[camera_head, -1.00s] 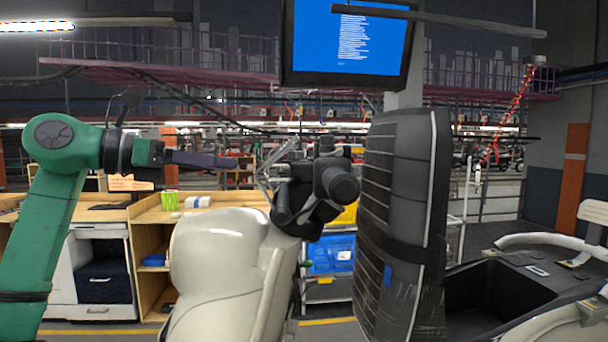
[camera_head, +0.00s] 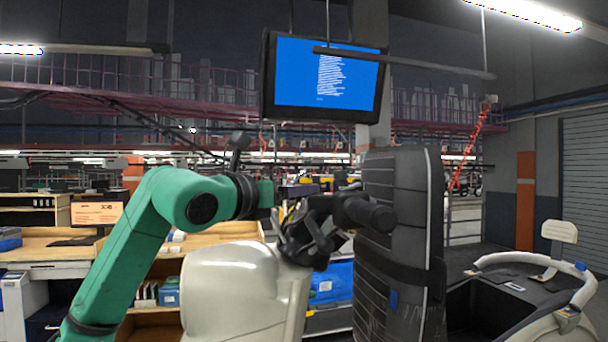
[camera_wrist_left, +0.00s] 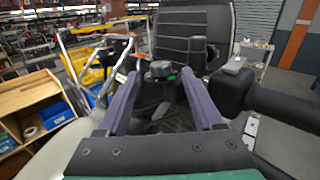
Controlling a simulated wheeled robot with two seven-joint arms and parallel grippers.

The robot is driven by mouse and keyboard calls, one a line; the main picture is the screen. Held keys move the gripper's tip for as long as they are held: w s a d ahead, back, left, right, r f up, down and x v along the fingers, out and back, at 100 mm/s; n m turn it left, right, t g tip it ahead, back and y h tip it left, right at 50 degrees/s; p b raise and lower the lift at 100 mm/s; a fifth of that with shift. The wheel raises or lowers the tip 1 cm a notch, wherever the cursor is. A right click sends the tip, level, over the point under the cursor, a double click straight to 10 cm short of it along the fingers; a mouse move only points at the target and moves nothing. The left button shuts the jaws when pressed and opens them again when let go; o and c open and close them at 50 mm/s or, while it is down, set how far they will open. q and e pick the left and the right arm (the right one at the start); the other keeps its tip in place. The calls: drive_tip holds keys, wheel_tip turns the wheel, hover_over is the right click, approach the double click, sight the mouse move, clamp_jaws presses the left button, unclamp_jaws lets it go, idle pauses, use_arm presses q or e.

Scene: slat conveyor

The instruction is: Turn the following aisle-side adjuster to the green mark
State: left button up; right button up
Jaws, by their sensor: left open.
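A round black adjuster knob (camera_wrist_left: 159,70) shows in the left wrist view, on a dark bracket, with a small green mark (camera_wrist_left: 171,77) at its right edge. My left gripper (camera_wrist_left: 161,74) is open. Its two purple fingers stand on either side of the knob in the picture; I cannot tell whether they touch it. In the head view the left gripper (camera_head: 292,191) reaches behind a black jointed part (camera_head: 318,215) with a thick cylinder, above a pale seat-like shell (camera_head: 235,285). The knob cannot be made out there. My right gripper is not in view.
A tall black padded panel (camera_head: 395,190) stands right of the black part. In the wrist view a black cylinder (camera_wrist_left: 230,92) lies close to the right finger. A pale-railed black unit (camera_head: 490,310) stands at the right; wooden benches (camera_head: 60,252) are at the left.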

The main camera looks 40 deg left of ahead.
use_arm(q)
drive_tip(key=w, duration=0.2)
drive_tip(key=shift+w+a+p, duration=0.1)
drive_tip(key=shift+w+p, duration=0.3)
drive_tip(key=shift+w, duration=0.1)
clamp_jaws()
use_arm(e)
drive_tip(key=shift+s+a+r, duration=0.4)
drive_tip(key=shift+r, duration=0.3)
